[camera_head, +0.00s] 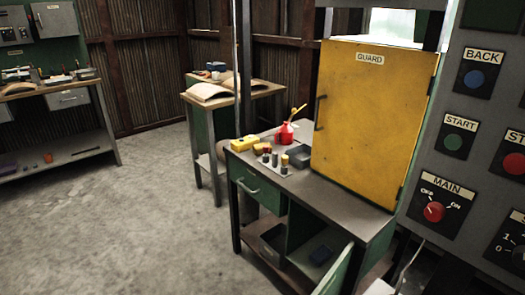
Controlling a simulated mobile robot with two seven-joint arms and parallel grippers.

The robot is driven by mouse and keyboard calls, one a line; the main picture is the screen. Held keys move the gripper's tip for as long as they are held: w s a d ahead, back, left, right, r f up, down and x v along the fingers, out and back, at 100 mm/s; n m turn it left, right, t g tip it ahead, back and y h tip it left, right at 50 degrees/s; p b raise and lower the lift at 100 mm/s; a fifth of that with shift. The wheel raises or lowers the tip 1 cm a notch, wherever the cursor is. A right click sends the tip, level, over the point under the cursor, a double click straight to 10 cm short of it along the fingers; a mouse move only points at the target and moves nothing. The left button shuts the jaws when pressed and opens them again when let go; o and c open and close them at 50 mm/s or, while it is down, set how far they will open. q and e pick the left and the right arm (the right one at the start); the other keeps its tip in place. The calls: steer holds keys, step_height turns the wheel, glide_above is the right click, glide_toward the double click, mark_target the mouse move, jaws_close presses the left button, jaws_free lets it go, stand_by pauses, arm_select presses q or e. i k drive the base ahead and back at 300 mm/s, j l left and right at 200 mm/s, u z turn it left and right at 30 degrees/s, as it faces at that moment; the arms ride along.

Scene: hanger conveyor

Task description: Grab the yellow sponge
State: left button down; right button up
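A small yellow block, which looks like the yellow sponge (244,143), lies flat at the left end of the workbench top (322,187). It is small in the picture, so its texture cannot be told. Nothing visible covers it. Neither my left nor my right gripper is in the camera_head view.
Several small orange and dark items (267,151) and a red oil can (284,134) stand right of the sponge. A button panel (470,140) fills the right. The concrete floor (130,220) at left is clear.

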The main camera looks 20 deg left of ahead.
mark_target(257, 149)
steer(key=i+j+z, duration=0.1)
steer(key=j+z, duration=0.15)
steer(key=z, duration=0.2)
steer(key=j+z, duration=0.25)
steer(key=z, duration=0.2)
steer(key=j+z, duration=0.35)
steer(key=j, duration=0.9)
steer(key=k+j+z, duration=0.15)
steer(key=j, duration=0.9)
steer(key=k+z, duration=0.05)
